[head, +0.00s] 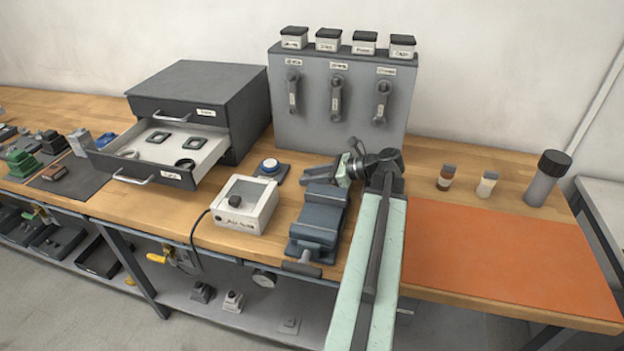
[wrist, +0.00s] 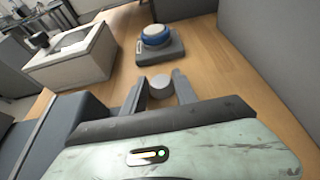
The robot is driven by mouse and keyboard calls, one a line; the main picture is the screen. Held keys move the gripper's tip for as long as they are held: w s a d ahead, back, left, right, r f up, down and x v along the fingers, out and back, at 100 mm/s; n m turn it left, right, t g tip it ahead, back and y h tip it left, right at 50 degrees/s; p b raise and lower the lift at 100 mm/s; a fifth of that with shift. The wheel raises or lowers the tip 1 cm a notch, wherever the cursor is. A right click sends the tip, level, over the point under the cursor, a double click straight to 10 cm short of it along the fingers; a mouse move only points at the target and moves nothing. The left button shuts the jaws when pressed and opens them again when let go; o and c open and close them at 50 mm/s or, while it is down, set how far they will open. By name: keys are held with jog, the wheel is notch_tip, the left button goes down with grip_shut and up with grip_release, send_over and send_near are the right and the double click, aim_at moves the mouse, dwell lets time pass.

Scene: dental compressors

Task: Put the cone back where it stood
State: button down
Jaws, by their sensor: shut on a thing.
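My gripper (wrist: 160,90) is shut on a small light-grey piece with a round face (wrist: 161,86), which shows between the two dark fingers in the wrist view. It looks like the cone, but only its end shows, so its full shape is hidden. In the head view my gripper (head: 318,174) points left above the bench, just behind the grey-blue vise. The held piece cannot be made out there.
A blue-and-white round thing on a dark block (head: 268,168) stands left of my gripper. A white control box (head: 243,204) and vise (head: 318,222) are in front. A grey panel (head: 337,100) rises behind. The orange mat (head: 500,255) is bare.

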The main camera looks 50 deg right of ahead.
jog(key=shift+f, duration=0.1)
jog(key=c, duration=1.2)
grip_release()
jog(key=shift+c, duration=0.2)
jog(key=shift+r, duration=0.25)
jog(key=p+v, duration=0.4)
jog(key=v, duration=0.7)
jog(key=shift+s+d+p, duration=0.2)
jog(key=shift+p, duration=0.1)
jog(key=shift+s+d, duration=0.1)
jog(key=shift+s, duration=0.1)
